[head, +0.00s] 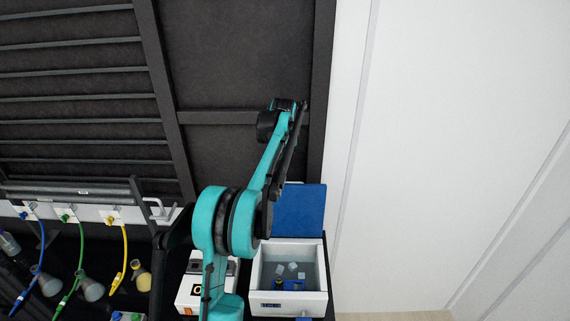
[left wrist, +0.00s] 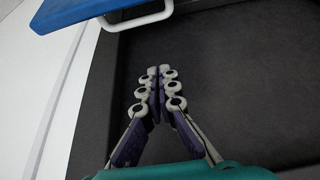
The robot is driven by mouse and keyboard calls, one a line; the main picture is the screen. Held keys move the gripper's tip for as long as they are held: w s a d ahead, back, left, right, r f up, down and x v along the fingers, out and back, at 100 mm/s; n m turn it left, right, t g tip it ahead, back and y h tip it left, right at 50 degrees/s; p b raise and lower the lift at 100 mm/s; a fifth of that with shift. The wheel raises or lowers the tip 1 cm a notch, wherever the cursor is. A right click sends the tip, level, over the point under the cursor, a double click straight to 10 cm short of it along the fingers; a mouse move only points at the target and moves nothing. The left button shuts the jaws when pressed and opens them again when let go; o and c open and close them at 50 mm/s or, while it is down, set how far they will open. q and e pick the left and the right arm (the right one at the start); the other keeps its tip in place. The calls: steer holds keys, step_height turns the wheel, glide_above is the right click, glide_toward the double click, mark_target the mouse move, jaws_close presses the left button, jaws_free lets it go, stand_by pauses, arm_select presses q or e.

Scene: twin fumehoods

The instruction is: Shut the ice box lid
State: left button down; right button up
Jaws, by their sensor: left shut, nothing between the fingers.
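The ice box (head: 290,303) is a white open-topped box at the bottom of the head view, with pale cubes and small items inside. Its blue lid (head: 300,209) stands open at the box's far side. In the left wrist view the lid's blue edge (left wrist: 82,10) shows at the top left, with a white handle (left wrist: 140,22) beside it. My left gripper (left wrist: 158,72) is shut and empty, apart from the lid and handle. In the head view my arm rises beside the lid and reaches beyond it; its fingertips cannot be made out. My right gripper is not in view.
A white device (head: 190,291) stands left of the ice box. Flasks (head: 92,290) and coloured hoses (head: 125,250) are at the lower left. A dark panelled wall (head: 240,60) lies behind my arm, and a plain white wall (head: 450,150) fills the right.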

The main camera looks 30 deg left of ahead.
arm_select(q)
steer(key=p+x, duration=0.1)
steer(key=x, duration=0.8)
steer(key=shift+f, duration=0.4)
steer(key=s+d, duration=0.2)
steer(key=s, duration=0.1)
steer(key=shift+s+f+p, duration=0.1)
steer(key=shift+f+p, duration=0.1)
steer(key=shift+p, duration=0.2)
steer(key=shift+a, duration=0.1)
